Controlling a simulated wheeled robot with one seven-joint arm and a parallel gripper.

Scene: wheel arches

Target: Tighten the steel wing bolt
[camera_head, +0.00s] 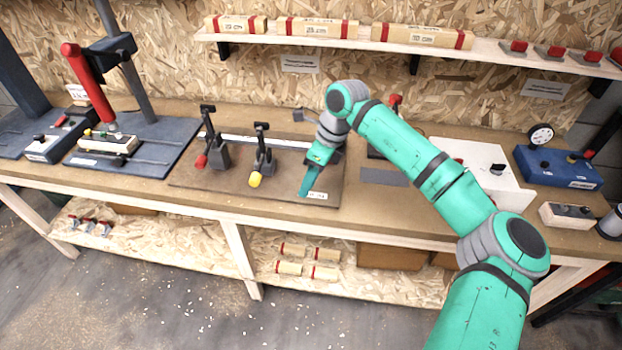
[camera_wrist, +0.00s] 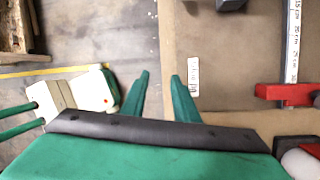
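I cannot make out a steel wing bolt in either view. A brown fixture board (camera_head: 235,190) lies on the workbench and carries two black-handled clamps, one with a red tip (camera_head: 201,161) and one with a yellow tip (camera_head: 255,179). My gripper (camera_head: 308,192) is over the right end of this board, near a small white label (camera_head: 318,196). In the wrist view my gripper (camera_wrist: 161,75) has its two green fingers apart with nothing between them. The board (camera_wrist: 222,70) and label (camera_wrist: 194,76) show just beyond the fingers. My arm hides part of the bench behind.
A steel ruler (camera_wrist: 292,40) with a red part (camera_wrist: 285,93) lies at the wrist view's right. A red-lever press (camera_head: 88,82) stands left. A white box (camera_head: 490,180) and blue device (camera_head: 556,166) are at right. A shelf (camera_head: 480,52) holds wooden blocks above.

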